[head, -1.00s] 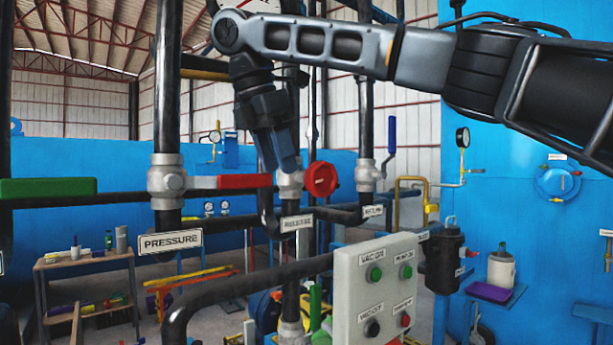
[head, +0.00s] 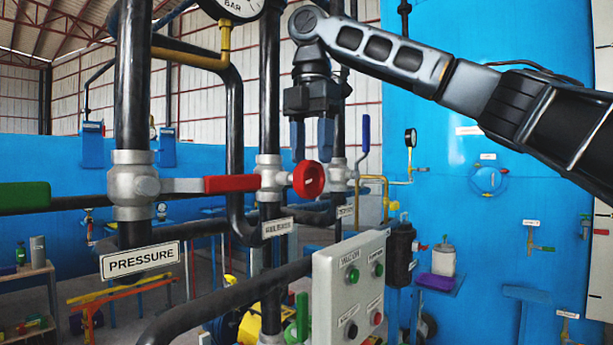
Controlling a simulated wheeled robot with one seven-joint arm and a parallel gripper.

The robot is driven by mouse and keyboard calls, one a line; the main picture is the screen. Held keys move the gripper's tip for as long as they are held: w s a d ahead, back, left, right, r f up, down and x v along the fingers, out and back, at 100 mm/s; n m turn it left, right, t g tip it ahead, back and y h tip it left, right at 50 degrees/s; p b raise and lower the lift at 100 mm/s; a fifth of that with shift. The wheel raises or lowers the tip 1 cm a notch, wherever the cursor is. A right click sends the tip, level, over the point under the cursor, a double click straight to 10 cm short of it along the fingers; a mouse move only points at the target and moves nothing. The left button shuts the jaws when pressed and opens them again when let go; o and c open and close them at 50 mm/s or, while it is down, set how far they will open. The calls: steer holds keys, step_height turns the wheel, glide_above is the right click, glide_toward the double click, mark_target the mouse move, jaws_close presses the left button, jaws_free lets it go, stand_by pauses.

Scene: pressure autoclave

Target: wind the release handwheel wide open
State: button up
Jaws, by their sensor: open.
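The red release handwheel (head: 309,179) sits on the right of a grey valve body (head: 268,178) on a black vertical pipe. A plate reading RELEASE (head: 277,228) hangs below it. My gripper (head: 312,158) points down with its two blue fingers apart and empty. The fingertips are just above the handwheel in the picture, close to its upper rim. I cannot tell whether they touch it or how they differ in depth.
A red lever (head: 231,184) lies level to the left, on the pressure valve (head: 134,184) above the PRESSURE plate (head: 140,261). A grey control box (head: 350,285) with buttons stands below. A pressure gauge (head: 230,6) is at the top. A blue lever (head: 366,134) stands upright to the right.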

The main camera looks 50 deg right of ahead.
mark_target(311, 175)
steer(key=shift+f, duration=2.55)
steer(key=shift+c, duration=0.3)
jaws_close()
